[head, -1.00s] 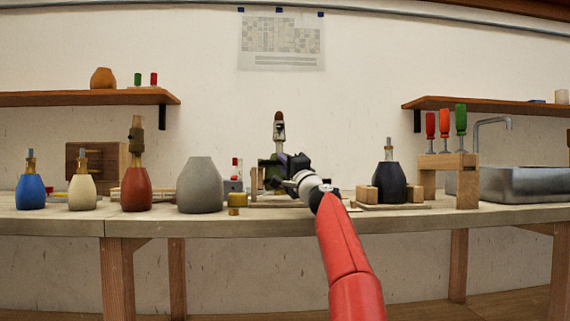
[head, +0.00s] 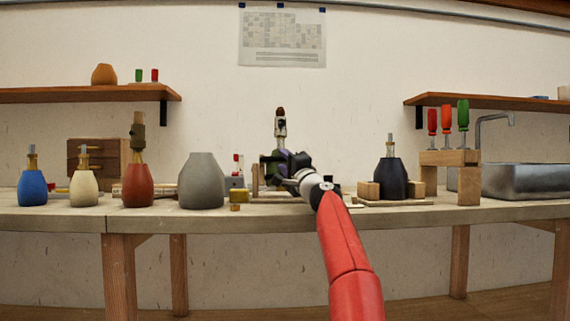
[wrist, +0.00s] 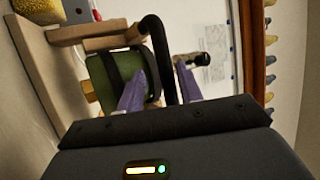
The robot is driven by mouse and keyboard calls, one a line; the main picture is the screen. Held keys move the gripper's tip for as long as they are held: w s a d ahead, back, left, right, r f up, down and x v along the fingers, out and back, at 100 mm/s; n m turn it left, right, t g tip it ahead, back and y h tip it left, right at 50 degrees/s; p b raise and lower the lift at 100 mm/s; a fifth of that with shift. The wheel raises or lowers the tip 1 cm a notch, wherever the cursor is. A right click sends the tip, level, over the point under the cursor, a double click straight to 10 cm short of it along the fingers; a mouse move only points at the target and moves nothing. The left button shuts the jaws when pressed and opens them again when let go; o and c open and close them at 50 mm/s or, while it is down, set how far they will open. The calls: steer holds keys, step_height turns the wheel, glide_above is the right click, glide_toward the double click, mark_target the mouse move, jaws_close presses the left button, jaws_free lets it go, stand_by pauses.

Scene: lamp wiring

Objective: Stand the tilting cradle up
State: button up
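The tilting cradle (wrist: 81,35) is a wooden frame that holds a green lamp body (wrist: 103,71) with black bands around it. In the head view the cradle (head: 255,180) is at the middle of the bench, partly hidden by my gripper (head: 277,160). A lamp socket with a brown top (head: 280,125) rises above it and looks upright from here; any lean toward or away from me cannot be told. In the wrist view my gripper (wrist: 160,70) has its two purple fingers apart. A curved black bar (wrist: 159,40) runs between them, with gaps visible on both sides.
A grey shade (head: 202,182) and a small brass piece (head: 236,197) stand left of the cradle. A black lamp (head: 391,178) between wooden blocks and a wooden rack (head: 450,158) with screwdrivers stand to its right. Blue, cream and red lamps are farther left.

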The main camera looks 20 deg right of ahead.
steer(key=s+d+f+b, duration=0.2)
steer(key=s, duration=1.4)
steer(key=shift+s+d, duration=0.2)
steer(key=shift+d, duration=0.05)
steer(key=shift+c, duration=0.2)
